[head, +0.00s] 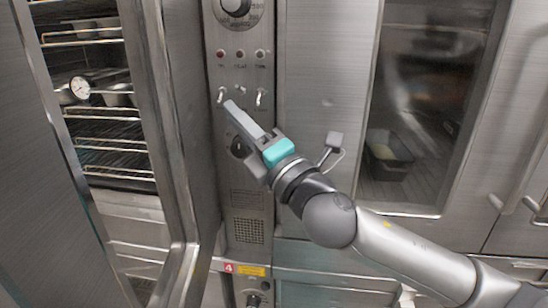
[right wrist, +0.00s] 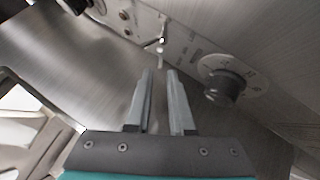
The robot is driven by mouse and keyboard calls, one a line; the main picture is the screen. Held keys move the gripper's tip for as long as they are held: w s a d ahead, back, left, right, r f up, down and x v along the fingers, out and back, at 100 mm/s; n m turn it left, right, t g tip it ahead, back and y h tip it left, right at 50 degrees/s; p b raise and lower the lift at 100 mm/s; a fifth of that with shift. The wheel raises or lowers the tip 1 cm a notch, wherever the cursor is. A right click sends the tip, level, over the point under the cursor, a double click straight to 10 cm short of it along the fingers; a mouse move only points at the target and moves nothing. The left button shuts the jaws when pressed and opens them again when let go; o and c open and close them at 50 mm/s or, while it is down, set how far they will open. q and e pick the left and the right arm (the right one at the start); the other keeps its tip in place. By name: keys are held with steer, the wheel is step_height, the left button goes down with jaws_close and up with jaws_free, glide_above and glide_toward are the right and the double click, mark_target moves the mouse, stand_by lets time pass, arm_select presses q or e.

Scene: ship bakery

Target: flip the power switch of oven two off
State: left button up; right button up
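The oven control panel (head: 240,185) is a narrow steel column with two small metal toggle switches, a left one (head: 221,95) and a right one (head: 261,97). No readable marking shows which one is the power switch of oven two. My right gripper (head: 230,105) reaches up from the lower right, its fingertips just below the left toggle. In the right wrist view the two fingers (right wrist: 160,74) are parted by a narrow gap with nothing between them. A toggle (right wrist: 161,42) lies just beyond the tips, apart from them. My left gripper is out of view.
A dial (head: 236,8) and small indicator lights (head: 240,53) sit above the toggles. A black knob (head: 238,147) is partly hidden by my gripper; a knob (right wrist: 225,85) is right of the fingers. An open oven door (head: 165,120) stands left; a closed glass door (head: 425,110) right.

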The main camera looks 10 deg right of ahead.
steer(key=b+v, duration=0.2)
steer(key=v, duration=1)
